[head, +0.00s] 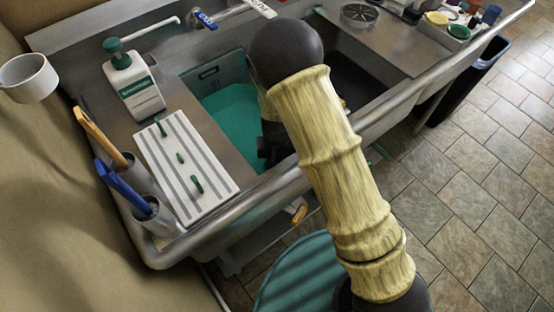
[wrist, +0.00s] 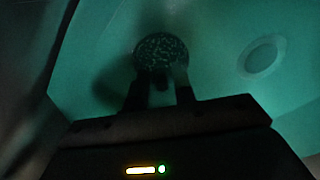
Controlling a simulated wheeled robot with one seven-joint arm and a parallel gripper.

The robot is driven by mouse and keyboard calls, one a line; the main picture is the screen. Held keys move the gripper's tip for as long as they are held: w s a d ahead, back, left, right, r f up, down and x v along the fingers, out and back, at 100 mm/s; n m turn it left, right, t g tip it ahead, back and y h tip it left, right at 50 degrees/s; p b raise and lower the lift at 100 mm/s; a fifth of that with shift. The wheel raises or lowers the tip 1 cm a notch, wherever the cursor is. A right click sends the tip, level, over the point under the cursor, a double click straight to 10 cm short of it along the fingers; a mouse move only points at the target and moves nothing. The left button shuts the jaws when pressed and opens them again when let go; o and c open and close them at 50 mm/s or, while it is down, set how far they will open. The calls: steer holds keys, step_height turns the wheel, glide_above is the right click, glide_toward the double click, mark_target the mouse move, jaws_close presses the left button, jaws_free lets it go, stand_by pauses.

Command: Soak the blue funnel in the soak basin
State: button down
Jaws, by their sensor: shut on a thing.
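The soak basin (head: 228,112) appears to be the left sink bowl, with teal liquid and a small dark label on its far wall. My arm reaches down over its right part. My gripper (head: 272,150) is low in that bowl, partly hidden by my arm. In the wrist view my gripper (wrist: 160,90) is shut on a dark, round, speckled thing (wrist: 160,50) at its fingertips, amid dim teal. I cannot tell whether this is the blue funnel; no blue funnel shows clearly in either view. A pale ring (wrist: 262,57) lies to its right.
A ribbed drainboard (head: 183,170), soap bottle (head: 133,85) and holders with a blue-handled tool (head: 120,185) stand left of the bowl. A faucet (head: 215,17) is behind. The rounded front rim (head: 250,200) borders the sink. Bowls (head: 458,32) sit at far right.

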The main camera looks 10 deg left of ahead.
steer(key=shift+s+d+f, duration=0.15)
steer(key=shift+s+f, duration=0.1)
steer(key=shift+s, duration=0.3)
steer(key=shift+s+d+f, duration=0.15)
steer(key=shift+s+f, duration=0.1)
steer(key=shift+s, duration=0.25)
steer(key=c, duration=1.1)
jaws_free()
steer(key=shift+w+a+f, duration=0.1)
steer(key=shift+w+a, duration=0.05)
steer(key=shift+w, duration=0.05)
steer(key=shift+o, duration=0.2)
steer(key=o, duration=1.1)
steer(key=shift+w+r, duration=0.1)
steer(key=shift+r, duration=0.15)
steer(key=shift+c, duration=0.2)
steer(key=shift+r+p, duration=1)
steer(key=shift+r, duration=0.05)
steer(key=shift+r+p, duration=0.95)
